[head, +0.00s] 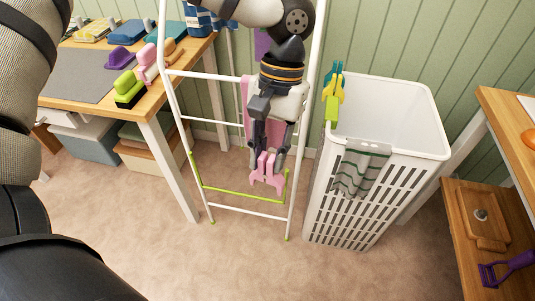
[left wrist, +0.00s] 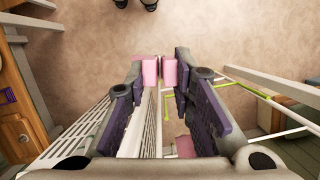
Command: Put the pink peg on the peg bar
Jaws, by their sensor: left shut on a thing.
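My left gripper (head: 267,152) points down in front of the white rack and is shut on the pink peg (head: 265,174). The peg sticks out below the fingertips. In the left wrist view, its two pink halves (left wrist: 150,70) show between the fingertips of the left gripper (left wrist: 160,72). A lime-green bar (head: 225,195) runs across the low part of the rack; I cannot tell whether this is the peg bar. The peg appears in front of the rack, and the frames do not show it clipped to any bar. My right gripper is out of view.
A white laundry basket (head: 405,105) stands right of the rack, with several coloured pegs (head: 333,92) and a striped cloth (head: 360,168) on its rim. A pink cloth (head: 246,92) hangs behind the gripper. A table (head: 150,115) at left holds more pegs. Floor in front is clear.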

